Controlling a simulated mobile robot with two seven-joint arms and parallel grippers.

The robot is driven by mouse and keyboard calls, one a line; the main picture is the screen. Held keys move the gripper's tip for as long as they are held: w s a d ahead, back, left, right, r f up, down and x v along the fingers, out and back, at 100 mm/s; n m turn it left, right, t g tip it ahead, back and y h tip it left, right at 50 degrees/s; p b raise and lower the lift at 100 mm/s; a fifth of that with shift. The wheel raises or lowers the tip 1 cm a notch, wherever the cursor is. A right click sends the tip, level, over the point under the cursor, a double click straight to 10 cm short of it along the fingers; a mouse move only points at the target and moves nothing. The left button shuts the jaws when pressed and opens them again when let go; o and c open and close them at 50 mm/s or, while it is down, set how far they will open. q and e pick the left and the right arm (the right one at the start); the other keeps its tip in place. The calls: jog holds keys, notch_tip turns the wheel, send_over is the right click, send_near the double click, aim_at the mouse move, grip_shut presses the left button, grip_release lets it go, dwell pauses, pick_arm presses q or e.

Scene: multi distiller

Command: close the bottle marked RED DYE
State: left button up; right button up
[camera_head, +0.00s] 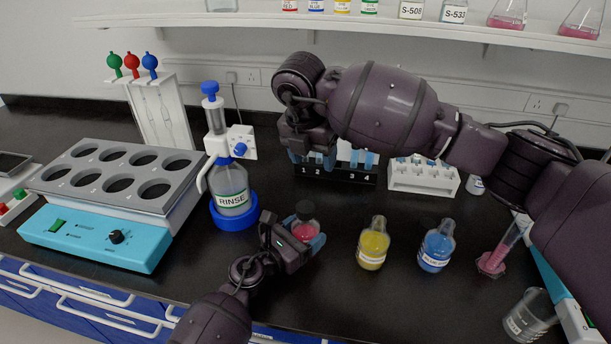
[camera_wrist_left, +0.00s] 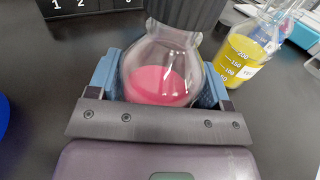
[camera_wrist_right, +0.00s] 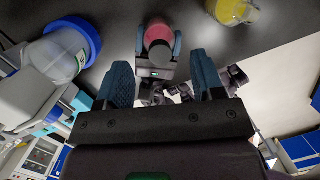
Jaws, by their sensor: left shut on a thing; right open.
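A round glass bottle (camera_head: 304,231) with red liquid stands at the front middle of the bench; I cannot read its label. A dark ridged cap (camera_wrist_left: 186,10) sits on its neck; I cannot tell whether it is tight. The dark cap also shows in the head view (camera_head: 305,209). My left gripper (camera_wrist_left: 158,88) is shut on the bottle's body, one blue finger on each side. My right gripper (camera_head: 312,158) is open and empty, raised behind the bottle near the tube rack. In the right wrist view, the bottle (camera_wrist_right: 157,34) and cap lie beyond its open fingers (camera_wrist_right: 163,80).
A yellow bottle (camera_head: 373,246) and a blue bottle (camera_head: 436,249) stand to the right. A RINSE bottle (camera_head: 232,188) stands left. Behind are a black tube rack (camera_head: 345,174) and a white rack (camera_head: 424,178). A beaker (camera_head: 529,318) is at front right.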

aim_at(305, 206)
jog(key=f+n, duration=0.1)
jog(key=n, duration=0.7)
jog(key=s+n, duration=0.1)
jog(key=n, duration=0.7)
jog(key=s+f+n+g, duration=0.1)
jog(key=n, duration=0.6)
jog(key=shift+f+n+y, duration=0.35)
jog(key=shift+n+y, duration=0.05)
jog(key=n, duration=0.5)
jog(key=shift+s+a+f+n, duration=0.2)
jog(key=shift+s+a+n, duration=0.05)
jog(key=shift+a+n, duration=0.1)
jog(key=n, duration=0.5)
jog(key=shift+s+a+g+y, duration=0.15)
jog(key=shift+a+g+y, duration=0.15)
jog(key=n, duration=0.4)
jog(key=shift+a+n, duration=0.1)
jog(key=shift+n, duration=0.15)
jog(key=shift+f, duration=4)
